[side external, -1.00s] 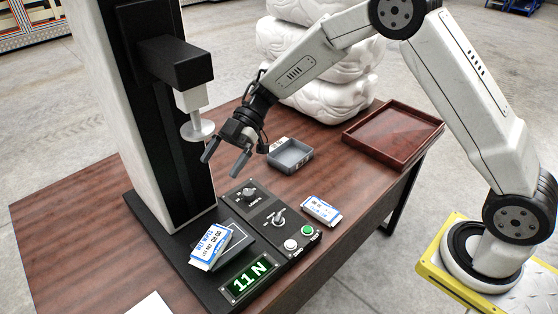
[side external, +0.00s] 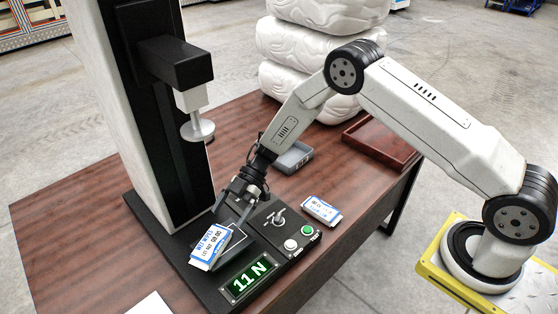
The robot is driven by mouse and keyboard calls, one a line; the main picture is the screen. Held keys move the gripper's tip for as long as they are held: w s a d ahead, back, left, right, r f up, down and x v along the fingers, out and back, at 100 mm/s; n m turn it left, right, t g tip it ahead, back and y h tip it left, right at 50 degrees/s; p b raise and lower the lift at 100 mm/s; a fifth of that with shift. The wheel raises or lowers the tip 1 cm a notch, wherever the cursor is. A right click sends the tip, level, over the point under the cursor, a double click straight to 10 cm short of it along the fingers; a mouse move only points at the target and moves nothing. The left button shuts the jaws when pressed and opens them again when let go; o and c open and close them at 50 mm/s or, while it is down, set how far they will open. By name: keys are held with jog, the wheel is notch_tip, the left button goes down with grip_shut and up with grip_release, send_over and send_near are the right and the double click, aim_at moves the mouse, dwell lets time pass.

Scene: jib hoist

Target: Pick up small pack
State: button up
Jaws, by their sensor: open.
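One white-and-blue pack (side external: 209,246) with printed text lies tilted on the dark plate at the base of the press machine. A second white-and-blue pack (side external: 321,210) lies on the table to the right of the control panel and looks smaller. My gripper (side external: 229,214) is open, its fingers pointing down at the upper end of the pack on the plate. The fingertips are close to that pack; whether they touch it or straddle it I cannot tell.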

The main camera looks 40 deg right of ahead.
aim_at(211, 242)
jog(key=shift+x, duration=3.85)
jog(key=shift+w, duration=0.1)
jog(key=c, duration=1.2)
jog(key=shift+r, duration=0.15)
jog(key=shift+r, duration=0.75)
jog(key=s+d+r, duration=0.2)
jog(key=s+r, duration=0.3)
jog(key=s, duration=0.1)
jog(key=s+d+r, duration=0.3)
jog(key=s+r, duration=0.3)
jog(key=s, duration=0.1)
jog(key=shift+d+r, duration=0.15)
jog(key=shift+d, duration=0.15)
jog(key=shift+w, duration=0.1)
